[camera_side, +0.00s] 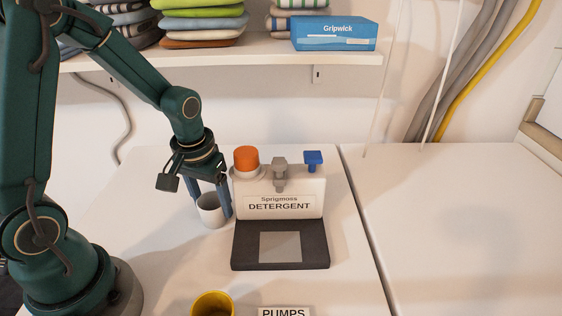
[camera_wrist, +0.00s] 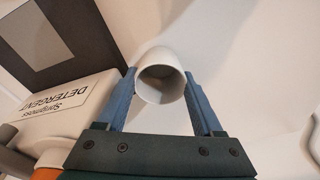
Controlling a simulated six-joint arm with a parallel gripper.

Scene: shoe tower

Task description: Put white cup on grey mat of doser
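The white cup (camera_side: 211,214) is upright on or just above the white worktop, left of the doser. It also shows in the wrist view (camera_wrist: 159,59), its open mouth facing the camera. My gripper (camera_side: 211,206) has its two blue fingers on opposite sides of the cup, with no clear gap in the wrist view (camera_wrist: 160,72). The doser (camera_side: 297,184) is a white box labelled detergent, with an orange cap, a grey nozzle and a blue knob. Its dark base (camera_side: 243,257) carries the grey mat (camera_side: 280,247), which is empty.
A yellow cup (camera_side: 212,304) and a label reading pumps (camera_side: 284,312) are at the front edge. A shelf (camera_side: 220,56) with folded cloths and a blue box (camera_side: 334,33) is above. The right worktop (camera_side: 460,220) is clear beyond a dark seam.

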